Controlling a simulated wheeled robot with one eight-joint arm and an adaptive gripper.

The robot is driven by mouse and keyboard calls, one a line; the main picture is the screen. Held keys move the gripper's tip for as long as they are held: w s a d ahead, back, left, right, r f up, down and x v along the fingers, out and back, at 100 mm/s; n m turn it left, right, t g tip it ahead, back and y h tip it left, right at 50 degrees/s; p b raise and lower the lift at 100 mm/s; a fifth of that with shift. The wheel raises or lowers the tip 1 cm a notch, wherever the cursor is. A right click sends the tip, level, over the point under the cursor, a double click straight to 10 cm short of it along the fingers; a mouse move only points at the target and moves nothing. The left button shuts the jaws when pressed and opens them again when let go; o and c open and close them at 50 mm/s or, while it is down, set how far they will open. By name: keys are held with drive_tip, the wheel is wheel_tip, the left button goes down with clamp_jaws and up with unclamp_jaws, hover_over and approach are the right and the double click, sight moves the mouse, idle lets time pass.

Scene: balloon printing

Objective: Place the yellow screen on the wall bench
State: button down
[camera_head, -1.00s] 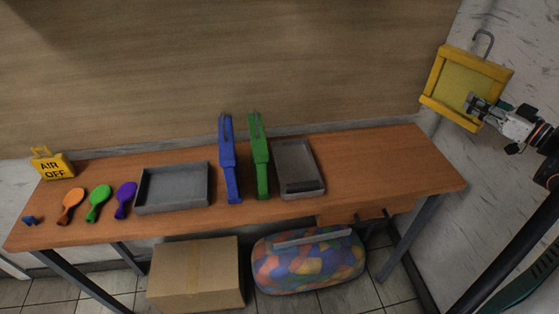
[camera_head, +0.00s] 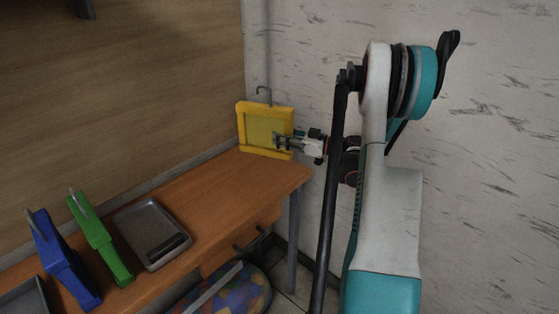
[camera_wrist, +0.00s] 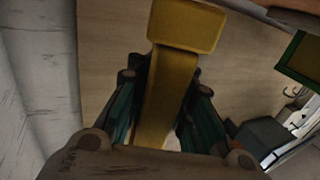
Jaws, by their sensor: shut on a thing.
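The yellow screen (camera_head: 262,130) is a square yellow frame with a duller mesh panel and a grey hook on top. It is upright at the far right end of the wall bench (camera_head: 215,198), near the corner of the walls. I cannot tell whether its lower edge touches the bench top. My gripper (camera_head: 283,141) is shut on the screen's right side. In the wrist view the yellow screen's frame (camera_wrist: 165,95) runs between my two fingers.
A grey tray (camera_head: 152,235), a green tool (camera_head: 100,238) and a blue tool (camera_head: 62,258) stand on the bench to the left. The bench top between the tray and the screen is clear. A multicoloured bag (camera_head: 235,293) lies underneath.

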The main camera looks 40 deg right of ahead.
sight(280, 154)
wheel_tip(280, 154, down, 7)
drive_tip(key=shift+r+b, duration=0.15)
drive_tip(key=shift+b, duration=0.9)
drive_tip(key=shift+r, duration=0.1)
drive_tip(key=c, duration=1.4)
unclamp_jaws()
drive_tip(key=p+v, duration=0.3)
drive_tip(key=v, duration=0.9)
